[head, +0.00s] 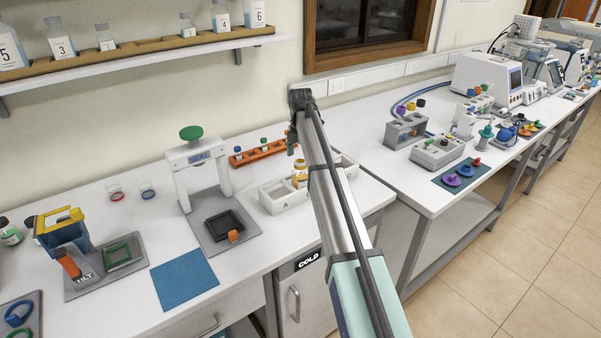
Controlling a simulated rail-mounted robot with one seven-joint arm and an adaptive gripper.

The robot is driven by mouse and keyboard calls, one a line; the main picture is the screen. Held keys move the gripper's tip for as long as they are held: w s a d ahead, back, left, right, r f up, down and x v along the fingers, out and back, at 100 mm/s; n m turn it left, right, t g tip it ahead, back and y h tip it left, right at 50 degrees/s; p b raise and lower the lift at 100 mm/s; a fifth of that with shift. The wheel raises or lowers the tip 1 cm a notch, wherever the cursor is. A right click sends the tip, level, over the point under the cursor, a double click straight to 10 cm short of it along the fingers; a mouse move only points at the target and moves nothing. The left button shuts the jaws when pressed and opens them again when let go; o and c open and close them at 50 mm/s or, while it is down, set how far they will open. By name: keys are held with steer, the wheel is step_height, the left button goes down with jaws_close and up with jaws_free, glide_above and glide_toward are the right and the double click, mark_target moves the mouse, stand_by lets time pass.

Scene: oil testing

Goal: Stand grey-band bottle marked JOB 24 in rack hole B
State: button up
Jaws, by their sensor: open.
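A white rack (274,203) stands on the bench near its right end, with a letter A on its front at the left. A small amber bottle (300,178) stands upright at the rack, just left of my arm. Its band and any JOB marking are too small to read. Hole B cannot be made out, and my arm hides part of the rack. My gripper (292,146) hangs from the wrist above and just behind the amber bottle. It is small and partly covered by the arm, but it looks open and empty.
An orange rack (246,158) with small capped vials stands behind the white rack. A white press frame (183,160) on a grey base stands left, with a blue mat (184,281) in front. A shelf (140,58) with clear bottles hangs above. The bench's front edge is close.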

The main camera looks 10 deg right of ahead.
steer(key=shift+r+b, duration=0.55)
steer(key=shift+r, duration=2.25)
